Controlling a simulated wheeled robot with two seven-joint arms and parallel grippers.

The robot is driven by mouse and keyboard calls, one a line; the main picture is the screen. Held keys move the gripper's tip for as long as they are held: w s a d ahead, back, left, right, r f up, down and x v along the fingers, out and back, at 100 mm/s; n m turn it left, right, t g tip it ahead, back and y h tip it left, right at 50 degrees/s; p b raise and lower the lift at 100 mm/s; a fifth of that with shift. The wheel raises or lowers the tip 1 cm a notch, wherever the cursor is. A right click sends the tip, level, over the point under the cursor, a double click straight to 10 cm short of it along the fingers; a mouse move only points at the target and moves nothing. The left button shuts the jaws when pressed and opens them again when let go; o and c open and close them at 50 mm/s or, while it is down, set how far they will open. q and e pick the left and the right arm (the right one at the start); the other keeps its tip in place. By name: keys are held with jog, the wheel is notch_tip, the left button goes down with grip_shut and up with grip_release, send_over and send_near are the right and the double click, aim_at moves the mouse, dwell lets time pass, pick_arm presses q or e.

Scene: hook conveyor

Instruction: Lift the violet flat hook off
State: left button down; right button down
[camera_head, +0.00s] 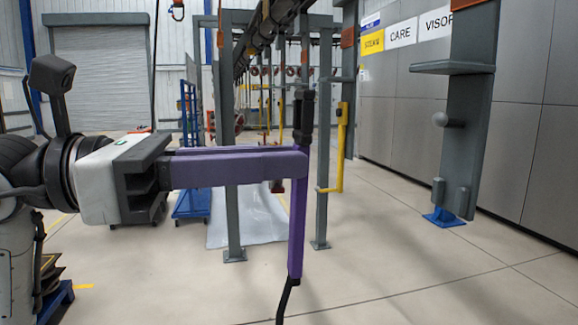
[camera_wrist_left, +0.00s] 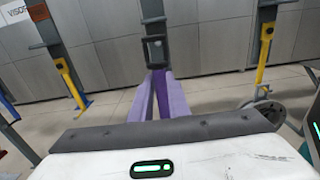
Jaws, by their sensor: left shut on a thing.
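The violet flat hook (camera_head: 297,225) stands upright in the middle of the head view, with a black block (camera_head: 303,120) at its top and a thin dark curved end at its bottom. My left gripper (camera_head: 303,163) comes in from the left with long violet-grey fingers. It is shut on the upper part of the hook's flat shank, just below the black block. In the left wrist view the darker violet hook (camera_wrist_left: 161,90) shows between the two pale fingers. Whether the hook's top still rests on the overhead line cannot be told. My right gripper is not in view.
Grey frame posts (camera_head: 231,200) stand behind my left gripper. A grey post with a ledge (camera_head: 465,130) is at the right. A blue cart (camera_head: 190,205) stands behind at left. Floor at the front right is clear.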

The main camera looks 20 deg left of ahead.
pick_arm(q)
jog(key=b+v, duration=0.7)
jog(key=v, duration=0.6)
dwell(1.0)
